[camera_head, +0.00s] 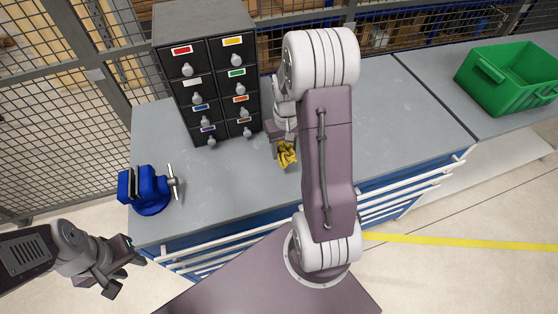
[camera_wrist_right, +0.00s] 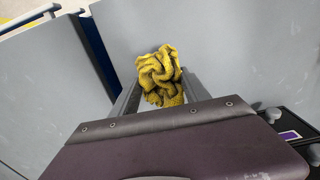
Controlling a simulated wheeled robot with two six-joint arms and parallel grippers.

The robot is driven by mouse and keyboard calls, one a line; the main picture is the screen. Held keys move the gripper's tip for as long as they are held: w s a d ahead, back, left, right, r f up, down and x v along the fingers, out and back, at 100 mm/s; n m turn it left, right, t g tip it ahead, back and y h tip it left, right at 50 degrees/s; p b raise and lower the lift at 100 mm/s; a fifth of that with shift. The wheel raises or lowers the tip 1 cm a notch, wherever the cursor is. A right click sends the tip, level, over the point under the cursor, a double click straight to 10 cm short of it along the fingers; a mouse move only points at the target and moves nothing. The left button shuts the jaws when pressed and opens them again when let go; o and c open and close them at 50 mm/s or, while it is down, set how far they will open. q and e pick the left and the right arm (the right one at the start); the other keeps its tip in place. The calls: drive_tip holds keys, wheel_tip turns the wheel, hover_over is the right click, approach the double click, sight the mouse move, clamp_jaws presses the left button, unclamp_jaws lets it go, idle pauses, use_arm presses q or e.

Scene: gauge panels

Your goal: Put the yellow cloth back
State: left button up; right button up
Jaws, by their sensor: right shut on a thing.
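The yellow cloth (camera_head: 287,154) is a crumpled bundle at the right gripper, over the grey workbench (camera_head: 390,110). In the right wrist view the cloth (camera_wrist_right: 161,76) sits between the two fingers. My right gripper (camera_head: 281,146) is shut on it, in front and to the right of the drawer cabinet; my arm hides part of the gripper. I cannot tell whether the cloth touches the bench. My left gripper (camera_head: 125,268) is empty, off the bench's front left corner, with its fingers apart.
A black drawer cabinet (camera_head: 207,60) with coloured labels and round knobs stands at the back left. A blue vise (camera_head: 148,190) is at the bench's left end. A green crate (camera_head: 508,80) stands on the right surface. The bench right of my arm is clear.

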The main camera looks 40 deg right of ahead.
drive_tip(key=shift+w+a+f, duration=0.25)
drive_tip(key=shift+a+f, duration=0.45)
drive_tip(key=shift+a, duration=0.25)
wheel_tip(320, 180, down, 4)
drive_tip(key=shift+s+r, duration=0.1)
drive_tip(key=shift+r, duration=0.1)
drive_tip(key=shift+f, duration=0.2)
drive_tip(key=shift+f, duration=0.2)
drive_tip(key=o, duration=1.5)
drive_tip(key=shift+c, duration=0.2)
drive_tip(key=shift+r, duration=0.1)
